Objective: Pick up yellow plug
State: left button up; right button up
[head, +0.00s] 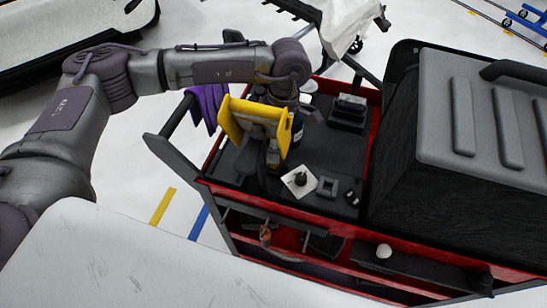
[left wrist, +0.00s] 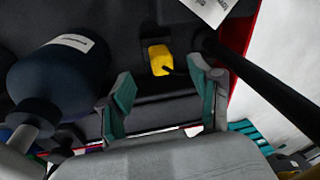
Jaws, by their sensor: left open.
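The yellow plug (left wrist: 160,60) lies on the dark cart top in the left wrist view, with a short dark lead or prong at its right side. My left gripper (left wrist: 159,75) is open, its teal-padded fingers spread to the left and right of the plug's near side. Nothing is held between them. In the head view my left arm reaches in from the left over the cart, and its gripper (head: 262,158) points down at the cart top. I cannot make out the plug in the head view. My right gripper is not in view.
A dark blue bottle (left wrist: 60,75) stands close left of the fingers. A black bar (left wrist: 265,80) runs on their right. The red-edged cart (head: 222,168) also holds a white card (head: 299,188), a dark square frame (head: 327,187) and a large black case (head: 400,190). Purple cloth (head: 207,105) hangs at its left.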

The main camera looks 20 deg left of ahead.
pick_arm(q)
jog(key=f, duration=0.3)
jog(key=shift+s+f+p, duration=0.3)
jog(key=shift+s+p, duration=0.1)
jog(key=shift+f, duration=0.2)
jog(key=c, duration=1.2)
jog(key=shift+o, duration=0.2)
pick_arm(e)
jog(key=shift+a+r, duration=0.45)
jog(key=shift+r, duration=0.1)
